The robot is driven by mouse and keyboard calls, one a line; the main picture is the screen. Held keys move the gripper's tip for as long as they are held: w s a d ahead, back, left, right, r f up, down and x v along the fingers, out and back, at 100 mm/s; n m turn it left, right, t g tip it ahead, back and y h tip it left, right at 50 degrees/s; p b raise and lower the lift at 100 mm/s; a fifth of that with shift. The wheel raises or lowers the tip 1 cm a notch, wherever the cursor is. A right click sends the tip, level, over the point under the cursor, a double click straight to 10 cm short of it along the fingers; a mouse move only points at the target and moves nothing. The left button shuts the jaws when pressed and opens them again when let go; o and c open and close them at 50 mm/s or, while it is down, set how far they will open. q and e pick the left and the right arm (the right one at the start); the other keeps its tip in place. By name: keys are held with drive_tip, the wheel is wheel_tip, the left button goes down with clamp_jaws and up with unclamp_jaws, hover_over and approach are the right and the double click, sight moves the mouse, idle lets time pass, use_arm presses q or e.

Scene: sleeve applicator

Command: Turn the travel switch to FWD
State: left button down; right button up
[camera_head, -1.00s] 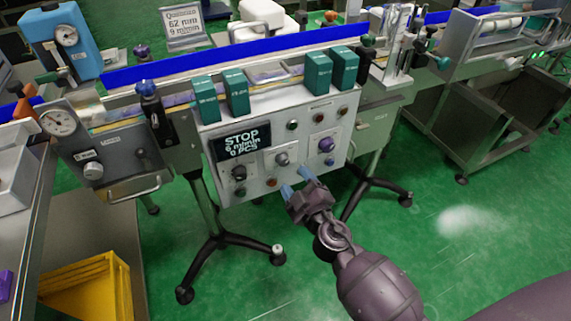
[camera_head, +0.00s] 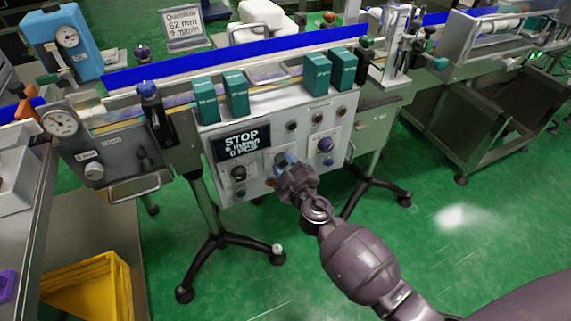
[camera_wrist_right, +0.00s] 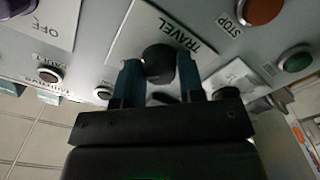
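The travel switch (camera_wrist_right: 158,60) is a dark round knob on a white plate lettered TRAVEL (camera_wrist_right: 178,28), seen upside down in the right wrist view. The plate sits on the grey control panel (camera_head: 268,130). My right gripper (camera_head: 284,164) is at the panel in the head view and largely covers the switch. In the right wrist view its two blue fingers (camera_wrist_right: 160,78) stand apart on either side of the knob. I cannot tell whether they touch it. The switch's pointer direction is not readable. The display (camera_head: 240,143) reads STOP. My left gripper is not in view.
An orange button (camera_wrist_right: 262,10) lettered STOP and a green button (camera_wrist_right: 297,60) sit beside the switch. A dark knob (camera_head: 238,173) is left of it and a purple knob (camera_head: 325,145) right. Teal boxes (camera_head: 236,92) stand above the panel. Open green floor (camera_head: 450,240) lies right.

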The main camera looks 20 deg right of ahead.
drive_tip(key=c, duration=0.5)
drive_tip(key=shift+o, duration=0.2)
drive_tip(key=shift+n, duration=0.3)
drive_tip(key=n, duration=0.2)
drive_tip(key=shift+n, duration=0.3)
drive_tip(key=n, duration=0.5)
drive_tip(key=shift+n, duration=0.3)
drive_tip(key=n, duration=0.4)
drive_tip(key=shift+r+n, duration=0.1)
drive_tip(key=shift+n, duration=0.2)
drive_tip(key=n, duration=0.3)
drive_tip(key=shift+p, duration=0.35)
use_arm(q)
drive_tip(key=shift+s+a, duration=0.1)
use_arm(e)
drive_tip(key=shift+n, duration=0.7)
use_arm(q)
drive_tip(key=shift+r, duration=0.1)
